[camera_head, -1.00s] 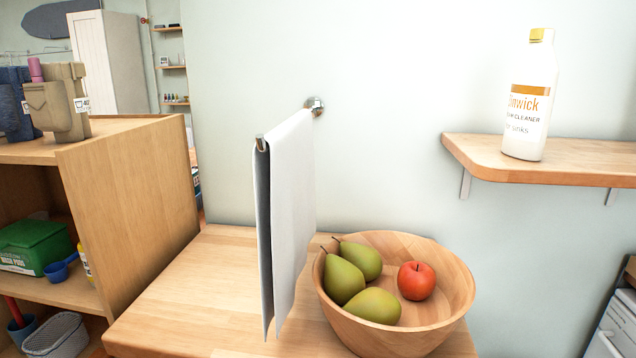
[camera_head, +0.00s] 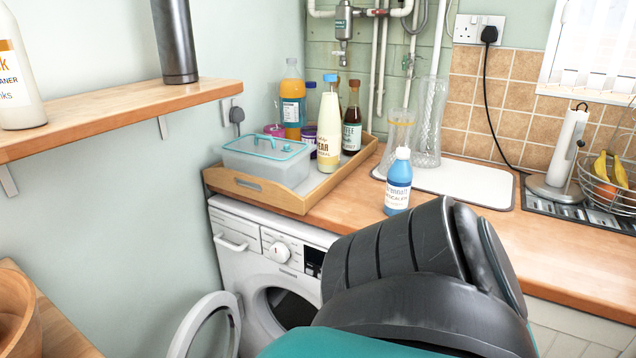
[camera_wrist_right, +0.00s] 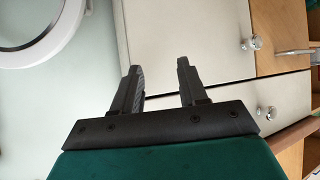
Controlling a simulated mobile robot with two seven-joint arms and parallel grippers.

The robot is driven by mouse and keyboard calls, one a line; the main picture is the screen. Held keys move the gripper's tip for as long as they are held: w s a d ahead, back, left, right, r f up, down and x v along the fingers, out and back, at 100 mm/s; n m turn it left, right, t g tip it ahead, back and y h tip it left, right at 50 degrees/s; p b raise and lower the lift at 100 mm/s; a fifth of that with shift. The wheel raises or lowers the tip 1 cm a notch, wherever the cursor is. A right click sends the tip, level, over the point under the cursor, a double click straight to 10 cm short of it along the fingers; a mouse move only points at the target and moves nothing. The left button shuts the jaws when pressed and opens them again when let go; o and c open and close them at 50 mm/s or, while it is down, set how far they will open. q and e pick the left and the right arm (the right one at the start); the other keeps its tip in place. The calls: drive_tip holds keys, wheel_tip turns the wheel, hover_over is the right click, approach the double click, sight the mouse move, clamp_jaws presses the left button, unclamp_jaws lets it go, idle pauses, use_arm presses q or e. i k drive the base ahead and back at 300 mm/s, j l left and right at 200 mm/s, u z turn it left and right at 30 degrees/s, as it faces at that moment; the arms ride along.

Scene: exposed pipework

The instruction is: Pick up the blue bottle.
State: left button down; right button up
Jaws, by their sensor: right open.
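The blue bottle (camera_head: 398,182) has a white cap and a pale label. It stands upright on the wooden worktop, in front of the white draining mat and right of the wooden tray. My right arm fills the lower middle of the head view, below and in front of the bottle; its gripper cannot be made out there. In the right wrist view my right gripper (camera_wrist_right: 158,80) is open with nothing between its fingers. Cupboard fronts are beyond it, and the bottle is not in that view. My left gripper is not in view.
The wooden tray (camera_head: 262,196) holds a lidded tub (camera_head: 262,160) and several bottles. Glass vases (camera_head: 430,120) stand on the draining mat (camera_head: 470,186). A paper towel holder (camera_head: 566,150) and fruit basket (camera_head: 612,190) are right. The washing machine door (camera_head: 212,325) is open below.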

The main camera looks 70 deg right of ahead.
sight(399, 178)
drive_tip(key=z, duration=2.8)
